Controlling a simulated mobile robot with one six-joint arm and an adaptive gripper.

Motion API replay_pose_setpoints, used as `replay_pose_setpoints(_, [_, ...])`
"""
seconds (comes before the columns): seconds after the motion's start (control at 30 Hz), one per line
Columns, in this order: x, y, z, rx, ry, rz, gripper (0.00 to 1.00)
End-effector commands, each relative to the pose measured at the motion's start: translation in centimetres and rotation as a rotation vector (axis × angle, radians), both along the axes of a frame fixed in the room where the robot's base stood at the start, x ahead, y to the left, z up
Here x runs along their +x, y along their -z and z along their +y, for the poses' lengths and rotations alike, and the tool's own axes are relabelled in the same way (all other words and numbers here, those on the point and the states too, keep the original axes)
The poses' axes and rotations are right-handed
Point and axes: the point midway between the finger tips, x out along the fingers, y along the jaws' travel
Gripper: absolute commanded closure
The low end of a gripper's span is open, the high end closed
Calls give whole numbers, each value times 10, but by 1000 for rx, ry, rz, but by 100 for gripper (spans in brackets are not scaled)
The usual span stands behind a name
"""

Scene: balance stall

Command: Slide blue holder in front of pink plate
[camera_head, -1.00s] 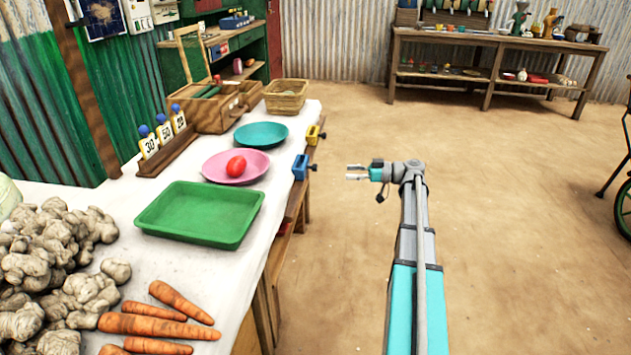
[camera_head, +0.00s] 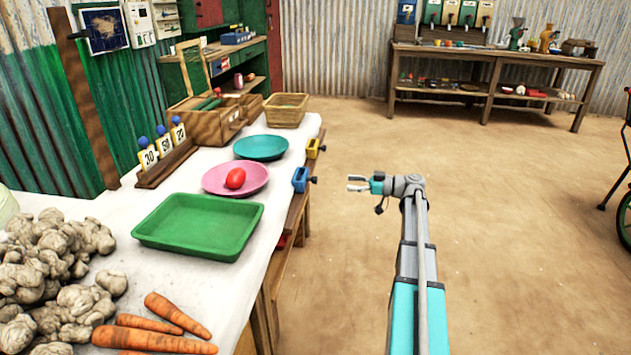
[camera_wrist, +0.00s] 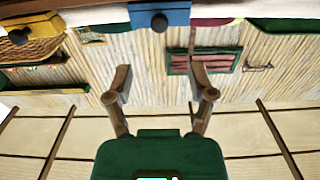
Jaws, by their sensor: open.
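The blue holder (camera_head: 300,179) sits on the front edge of the table, beside the near side of the pink plate (camera_head: 222,183). A red oval item (camera_head: 235,178) lies on the pink plate. In the wrist view the blue holder (camera_wrist: 160,16) shows at the top with a dark round knob. The yellow holder (camera_head: 313,148) is farther along the same edge, by the teal plate (camera_head: 261,148); it also shows in the wrist view (camera_wrist: 28,27). My gripper (camera_head: 354,183) is open and empty, to the right of the blue holder and apart from it.
A green tray (camera_head: 165,238), carrots (camera_head: 160,338) and ginger roots (camera_head: 45,260) lie on the white-covered table nearer me. A basket (camera_head: 285,110) and wooden box stand at its far end. The dirt floor (camera_head: 500,230) right of the table is clear.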

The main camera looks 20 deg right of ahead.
Motion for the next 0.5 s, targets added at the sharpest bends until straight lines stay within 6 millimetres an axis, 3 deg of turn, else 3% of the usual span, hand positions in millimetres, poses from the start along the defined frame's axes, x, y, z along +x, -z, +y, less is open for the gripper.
replay_pose_setpoints(0.5, [44,0,65,0,-2,0,29])
